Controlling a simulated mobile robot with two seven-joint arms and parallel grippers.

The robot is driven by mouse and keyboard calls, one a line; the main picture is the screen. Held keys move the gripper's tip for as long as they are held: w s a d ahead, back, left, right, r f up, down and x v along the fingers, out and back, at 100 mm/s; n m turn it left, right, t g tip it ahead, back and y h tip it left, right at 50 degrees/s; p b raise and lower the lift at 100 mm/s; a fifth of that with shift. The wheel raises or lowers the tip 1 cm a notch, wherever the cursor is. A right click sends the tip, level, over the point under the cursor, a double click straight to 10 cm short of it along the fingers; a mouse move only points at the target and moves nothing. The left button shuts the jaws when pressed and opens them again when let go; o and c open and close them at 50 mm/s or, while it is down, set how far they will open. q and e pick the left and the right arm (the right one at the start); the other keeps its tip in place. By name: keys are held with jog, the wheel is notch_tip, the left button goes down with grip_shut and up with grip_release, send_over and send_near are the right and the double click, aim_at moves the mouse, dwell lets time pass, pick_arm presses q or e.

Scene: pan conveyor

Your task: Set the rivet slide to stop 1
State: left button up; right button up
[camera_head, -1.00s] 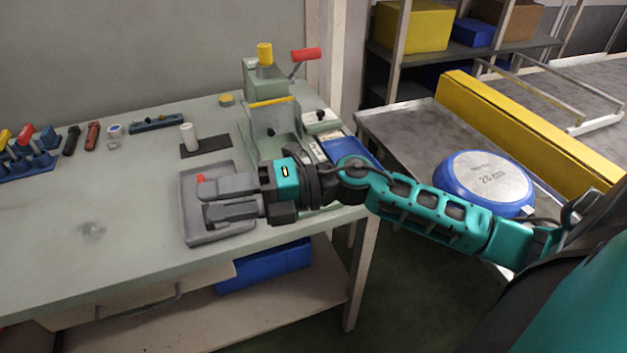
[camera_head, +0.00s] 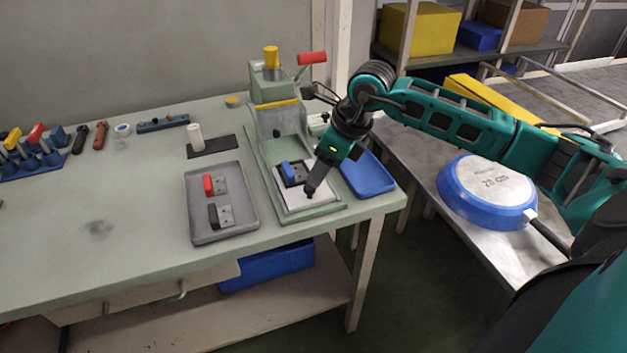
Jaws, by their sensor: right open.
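The green press (camera_head: 280,121) stands at the back of the bench, with a yellow knob on top, a red-tipped lever (camera_head: 312,58) and a yellow bar across its front. A pale plate (camera_head: 290,203) lies on the press bed, with a blue and dark handle piece (camera_head: 291,172) on it. My right gripper (camera_head: 311,187) is open and points down over the right side of this plate; I cannot tell whether it touches anything. I cannot clearly make out the rivet slide or its stops; the area right of the press is partly hidden by my right wrist. My left gripper is out of view.
A grey tray (camera_head: 248,222) left of the press holds a red and a black handle piece. A blue tray (camera_head: 372,184) lies right of the press bed. A blue pan (camera_head: 487,192) sits on the metal conveyor to the right. The bench's left middle is clear.

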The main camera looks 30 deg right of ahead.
aim_at(310, 187)
jog(key=shift+x, duration=2.75)
jog(key=shift+c, duration=0.4)
grip_shut()
